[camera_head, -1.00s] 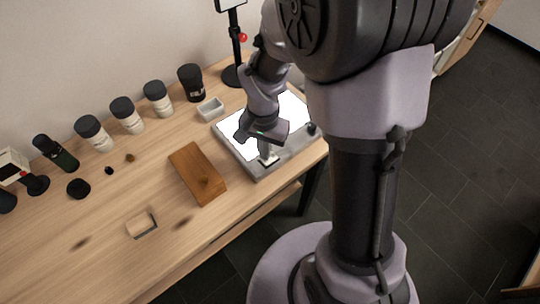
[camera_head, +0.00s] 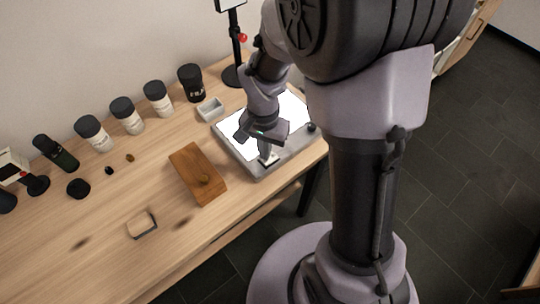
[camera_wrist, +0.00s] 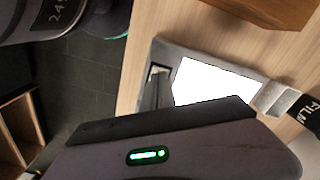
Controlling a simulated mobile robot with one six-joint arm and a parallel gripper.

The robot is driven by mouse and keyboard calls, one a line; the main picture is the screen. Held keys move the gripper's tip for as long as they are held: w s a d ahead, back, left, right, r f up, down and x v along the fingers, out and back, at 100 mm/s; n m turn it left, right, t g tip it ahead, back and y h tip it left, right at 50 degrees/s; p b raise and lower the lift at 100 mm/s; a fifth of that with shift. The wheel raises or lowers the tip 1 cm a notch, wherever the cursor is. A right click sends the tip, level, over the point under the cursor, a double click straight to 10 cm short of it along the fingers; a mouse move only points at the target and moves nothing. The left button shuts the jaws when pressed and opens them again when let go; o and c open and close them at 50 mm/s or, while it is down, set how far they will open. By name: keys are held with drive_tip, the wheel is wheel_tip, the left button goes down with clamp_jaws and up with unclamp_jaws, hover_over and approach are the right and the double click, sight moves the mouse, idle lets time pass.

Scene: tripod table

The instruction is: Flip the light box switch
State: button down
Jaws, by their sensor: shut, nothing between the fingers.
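The light box (camera_head: 258,168) is a grey slab with a glowing white top, lying at the right end of the wooden table. It also shows in the wrist view (camera_wrist: 172,50), with its panel lit white. A small switch plate (camera_wrist: 158,71) sits at the box's corner in the wrist view. My gripper (camera_head: 267,159) is shut and empty, pointing down at the front edge of the box, at the switch. Its fingers hide most of the switch, so I cannot tell the rocker's position or whether they touch it.
A wooden block (camera_head: 198,174) lies left of the box. A small grey tray (camera_head: 210,109) and a black film canister (camera_head: 191,83) stand behind it. A dark knob (camera_head: 311,127) is on the box's right corner. The table's front left is mostly clear.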

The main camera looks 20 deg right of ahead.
drive_tip(key=shift+f+b, duration=0.8)
drive_tip(key=shift+f, duration=0.1)
idle(0.6)
drive_tip(key=shift+r, duration=0.1)
wheel_tip(320, 180, up, 7)
drive_tip(key=p, duration=0.5)
drive_tip(key=shift+p, duration=0.35)
